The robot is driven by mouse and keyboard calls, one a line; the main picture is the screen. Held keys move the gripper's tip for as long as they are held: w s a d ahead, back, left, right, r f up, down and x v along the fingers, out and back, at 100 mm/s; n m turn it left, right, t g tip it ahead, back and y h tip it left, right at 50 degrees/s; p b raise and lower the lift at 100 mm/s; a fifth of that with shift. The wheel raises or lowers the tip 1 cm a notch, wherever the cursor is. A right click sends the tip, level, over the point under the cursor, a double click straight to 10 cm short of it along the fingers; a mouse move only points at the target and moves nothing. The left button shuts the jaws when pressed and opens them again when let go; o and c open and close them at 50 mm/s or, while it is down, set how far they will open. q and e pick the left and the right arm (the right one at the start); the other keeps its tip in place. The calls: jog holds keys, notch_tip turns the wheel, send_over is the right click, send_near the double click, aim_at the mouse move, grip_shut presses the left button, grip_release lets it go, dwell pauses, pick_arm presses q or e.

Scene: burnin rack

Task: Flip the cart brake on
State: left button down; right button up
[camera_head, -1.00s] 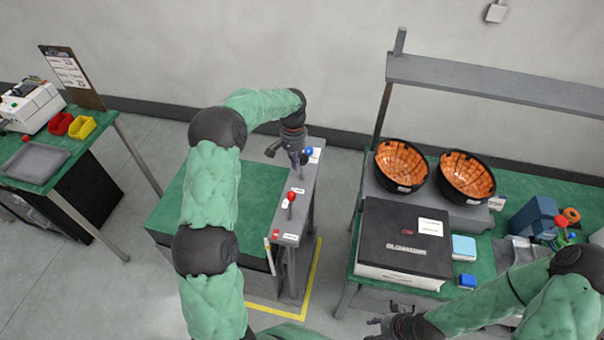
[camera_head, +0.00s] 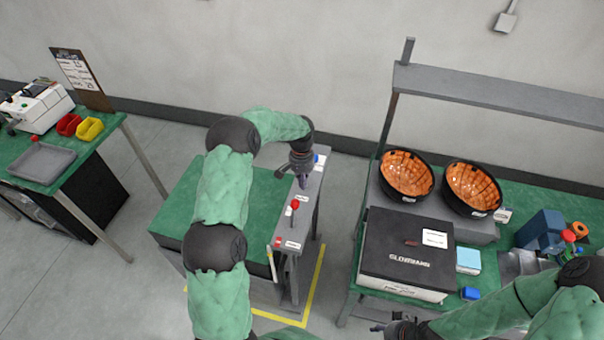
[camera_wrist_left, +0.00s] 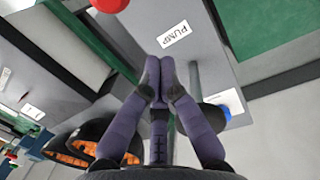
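The cart (camera_head: 240,215) has a green top and a grey control panel (camera_head: 310,195) along its right side. A red-knobbed lever (camera_head: 294,205) stands mid-panel; its knob (camera_wrist_left: 108,4) is cut off at the top of the left wrist view. A blue knob (camera_head: 318,158) is at the panel's far end and shows partly in the wrist view (camera_wrist_left: 230,101). A "PUMP" label (camera_wrist_left: 174,35) lies just past my fingertips. My left gripper (camera_wrist_left: 158,78) is shut, fingertips together, close over the panel between the two knobs. Contact is unclear. My right gripper (camera_head: 398,330) is cut off by the lower edge.
A bench with two orange-lined black bowls (camera_head: 405,174) (camera_head: 472,188) and a black case (camera_head: 408,255) stands right of the cart. A side table (camera_head: 60,180) stands left. Yellow floor tape (camera_head: 316,285) borders the cart. A narrow gap separates cart and bench.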

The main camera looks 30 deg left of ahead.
aim_at(294, 214)
pick_arm(q)
notch_tip(294, 214, down, 3)
jog(key=shift+s+d, duration=0.1)
jog(key=s, duration=0.1)
jog(key=s+r+p, duration=0.1)
jog(key=s, duration=0.1)
jog(key=shift+s+d+r, duration=0.1)
jog(key=shift+r, duration=0.1)
jog(key=shift+s, duration=0.25)
pick_arm(e)
jog(key=shift+r, duration=0.75)
jog(key=shift+f, duration=0.2)
